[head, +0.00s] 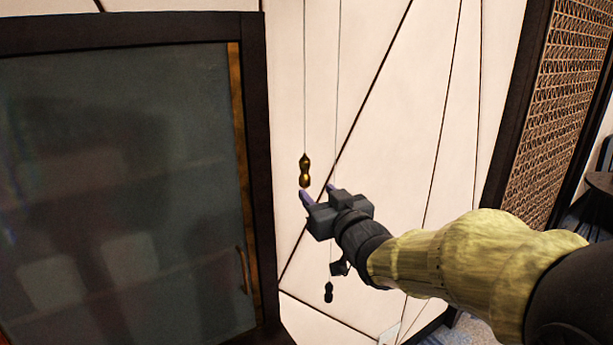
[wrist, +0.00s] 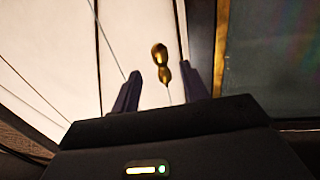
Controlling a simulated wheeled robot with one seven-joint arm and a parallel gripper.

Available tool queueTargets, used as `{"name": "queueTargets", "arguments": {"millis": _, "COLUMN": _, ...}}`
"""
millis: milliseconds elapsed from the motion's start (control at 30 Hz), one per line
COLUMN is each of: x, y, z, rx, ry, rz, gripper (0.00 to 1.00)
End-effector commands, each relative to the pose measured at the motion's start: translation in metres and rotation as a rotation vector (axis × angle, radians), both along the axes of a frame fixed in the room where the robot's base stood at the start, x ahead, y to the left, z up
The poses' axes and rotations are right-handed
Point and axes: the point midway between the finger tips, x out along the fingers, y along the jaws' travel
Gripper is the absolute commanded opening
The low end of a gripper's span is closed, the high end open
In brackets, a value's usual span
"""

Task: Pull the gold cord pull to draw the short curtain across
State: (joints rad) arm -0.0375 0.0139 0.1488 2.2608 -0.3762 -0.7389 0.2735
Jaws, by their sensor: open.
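The gold cord pull (head: 305,171) hangs on a thin cord in front of the pale wall panels. My gripper (head: 318,191) is open, with its fingertips just below and beside the pull in the head view. In the wrist view the gold pull (wrist: 160,62) shows between the two spread fingers (wrist: 162,80), around the level of their tips. I see no finger closed on it, and I cannot tell how deep it sits between them. The short curtain is not in view.
A black pull (head: 328,292) hangs lower on a second cord, just below my wrist. A dark-framed glass cabinet (head: 120,180) stands close on the left, with a handle (head: 242,270). A woven lattice screen (head: 565,90) is at the right. Pale wall lies behind.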

Motion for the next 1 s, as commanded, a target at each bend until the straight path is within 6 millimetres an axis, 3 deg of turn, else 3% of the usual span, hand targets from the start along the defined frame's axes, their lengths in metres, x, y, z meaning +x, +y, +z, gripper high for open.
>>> {"name": "queueTargets", "arguments": {"millis": 500, "x": 0.062, "y": 0.029, "z": 0.002, "rx": 0.002, "ry": 0.001, "rz": 0.001, "gripper": 0.45}}
{"name": "queueTargets", "arguments": {"millis": 900, "x": 0.07, "y": 0.033, "z": 0.0, "rx": 0.0, "ry": -0.001, "rz": 0.0, "gripper": 0.45}}
{"name": "queueTargets", "arguments": {"millis": 1000, "x": 0.07, "y": 0.032, "z": 0.0, "rx": 0.0, "ry": -0.001, "rz": 0.0, "gripper": 0.27}}
